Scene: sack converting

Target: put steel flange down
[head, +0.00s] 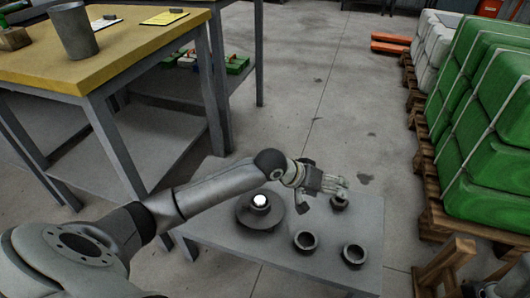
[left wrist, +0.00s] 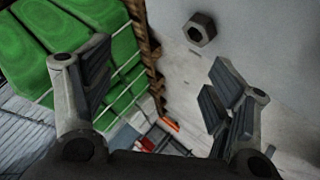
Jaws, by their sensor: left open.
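The steel flange (head: 260,212), a wide dark round piece with a bright centre, rests on a low grey table (head: 220,247). My left gripper (head: 338,184) is to the right of it, above the table's far right part. The fingers are spread apart with nothing between them, as the left wrist view (left wrist: 150,100) also shows. A dark ring-shaped piece (head: 339,203) stands just below the gripper in the head view. A six-sided nut-like piece (left wrist: 201,30) shows beyond the fingers in the left wrist view.
Two more ring-shaped pieces (head: 305,241) and (head: 354,254) stand at the table's front right. Green sacks (head: 490,120) on wooden pallets (head: 445,220) rise on the right. A yellow-topped workbench (head: 130,55) stands at upper left. The floor between is clear.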

